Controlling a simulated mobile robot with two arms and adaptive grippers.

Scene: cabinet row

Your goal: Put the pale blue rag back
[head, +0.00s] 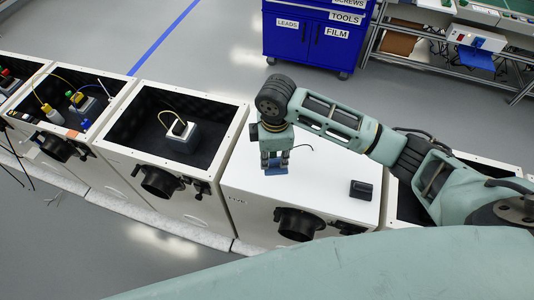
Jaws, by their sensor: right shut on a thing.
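My right gripper (275,160) points down over the white closed top of a cabinet (322,178). It is shut on a small blue rag (276,171), which shows just below the fingertips. I cannot tell whether the rag touches the cabinet top. Most of the rag's upper part is hidden by the fingers. My left gripper is not in view.
A small black box (361,190) and a thin dark cable lie on the same top. A blue tool cabinet (308,42) and shelves with another blue cloth (477,58) stand behind.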

